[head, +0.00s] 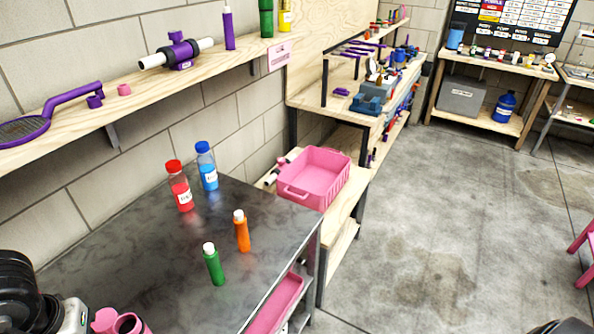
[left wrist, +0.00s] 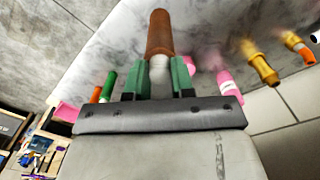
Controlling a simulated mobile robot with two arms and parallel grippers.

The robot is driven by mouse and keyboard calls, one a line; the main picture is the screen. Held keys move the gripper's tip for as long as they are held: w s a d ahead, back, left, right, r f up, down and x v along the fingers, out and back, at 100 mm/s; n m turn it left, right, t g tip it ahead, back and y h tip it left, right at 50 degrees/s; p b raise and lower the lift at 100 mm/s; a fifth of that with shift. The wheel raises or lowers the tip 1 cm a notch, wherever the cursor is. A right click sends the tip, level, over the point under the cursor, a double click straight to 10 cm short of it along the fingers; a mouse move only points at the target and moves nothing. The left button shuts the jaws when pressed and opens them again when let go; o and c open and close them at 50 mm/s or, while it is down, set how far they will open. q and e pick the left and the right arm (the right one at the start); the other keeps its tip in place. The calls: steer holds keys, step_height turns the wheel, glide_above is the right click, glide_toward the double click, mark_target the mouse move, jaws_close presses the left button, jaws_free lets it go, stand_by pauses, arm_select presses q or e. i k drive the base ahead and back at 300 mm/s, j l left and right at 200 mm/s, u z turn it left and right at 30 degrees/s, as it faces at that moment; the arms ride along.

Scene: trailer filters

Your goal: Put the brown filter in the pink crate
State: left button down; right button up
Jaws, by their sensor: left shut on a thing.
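The brown filter (left wrist: 160,35) is a brown cylinder with a pale lower end, seen in the left wrist view. My left gripper (left wrist: 159,78), with green fingers, is shut on its pale end, and the brown part sticks out beyond the fingers. I cannot make out the filter or the left gripper in the head view. The pink crate (head: 328,184) stands on a low wooden bench past the far end of the dark metal table, by the wall. Its visible inside looks empty. My right gripper is not in view.
The metal table (head: 130,245) holds a red bottle (head: 180,187), a blue bottle (head: 207,167), an orange bottle (head: 242,232) and a green bottle (head: 213,265). Pink cylinders (head: 105,320) show at the lower left. A wooden shelf (head: 120,112) runs above. Floor to the right is open.

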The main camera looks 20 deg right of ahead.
mark_target(315, 178)
steer(key=i+l+z, duration=0.4)
steer(key=i+l, duration=0.65)
steer(key=l, duration=0.25)
steer(key=i+l+z, duration=0.4)
steer(key=i+l, duration=0.55)
steer(key=i, duration=0.2)
